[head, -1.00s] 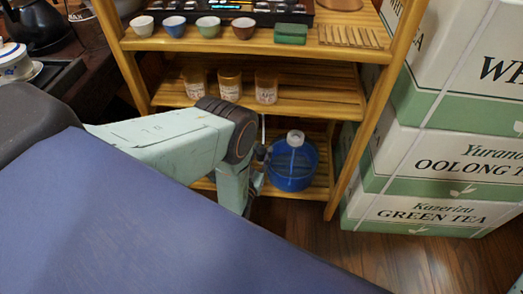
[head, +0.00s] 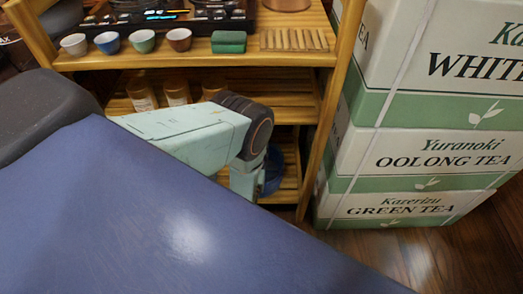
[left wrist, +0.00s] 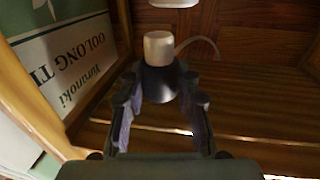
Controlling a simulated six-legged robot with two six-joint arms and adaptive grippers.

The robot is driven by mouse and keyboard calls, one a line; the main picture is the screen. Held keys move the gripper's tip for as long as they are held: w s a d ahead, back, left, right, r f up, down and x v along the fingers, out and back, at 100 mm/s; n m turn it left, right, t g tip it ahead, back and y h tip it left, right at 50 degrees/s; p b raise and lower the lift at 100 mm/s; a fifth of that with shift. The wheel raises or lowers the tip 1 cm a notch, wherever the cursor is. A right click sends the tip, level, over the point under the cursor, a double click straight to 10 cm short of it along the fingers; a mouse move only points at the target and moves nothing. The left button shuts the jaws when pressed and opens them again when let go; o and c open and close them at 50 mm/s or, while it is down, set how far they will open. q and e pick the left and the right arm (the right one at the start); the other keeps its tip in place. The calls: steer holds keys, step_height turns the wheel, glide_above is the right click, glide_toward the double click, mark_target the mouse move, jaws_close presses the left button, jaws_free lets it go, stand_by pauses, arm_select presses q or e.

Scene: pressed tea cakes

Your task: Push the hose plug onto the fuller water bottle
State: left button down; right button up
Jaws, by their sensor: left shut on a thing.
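In the left wrist view my left gripper (left wrist: 160,88) is shut on the hose plug (left wrist: 158,48), a pale cylinder with a dark collar between the fingertips. A thin pale hose (left wrist: 203,41) curves off to its right. A bright white piece (left wrist: 175,2) is cut off at the top edge, apart from the plug; I cannot tell what it is. In the head view a blue water bottle (head: 273,170) on the bottom shelf is mostly hidden by my left arm, which also hides the left gripper. No second bottle or water level can be made out. My right gripper is not in view.
The wooden shelf rack (head: 318,110) encloses the arm, with a post (head: 333,100) to its right. Small cups (head: 141,41), a green block (head: 229,42) and jars (head: 177,92) stand above. Stacked tea boxes (head: 420,150) stand to the right.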

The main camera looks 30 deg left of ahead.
arm_select(q)
steer(key=shift+s+a+b+x, duration=0.1)
steer(key=shift+a+b+x, duration=0.15)
steer(key=shift+b+x, duration=0.8)
steer(key=shift+s+a+b+x, duration=0.1)
steer(key=shift+a+b+x, duration=0.2)
steer(key=shift+x, duration=1.45)
steer(key=shift+s+a+b+x, duration=0.2)
steer(key=shift+b+x, duration=0.45)
steer(key=shift+x, duration=0.75)
steer(key=shift+w+a+f, duration=0.2)
steer(key=shift+f, duration=0.7)
steer(key=shift+f, duration=0.75)
steer(key=c, duration=0.9)
jaws_free()
steer(key=shift+d, duration=0.1)
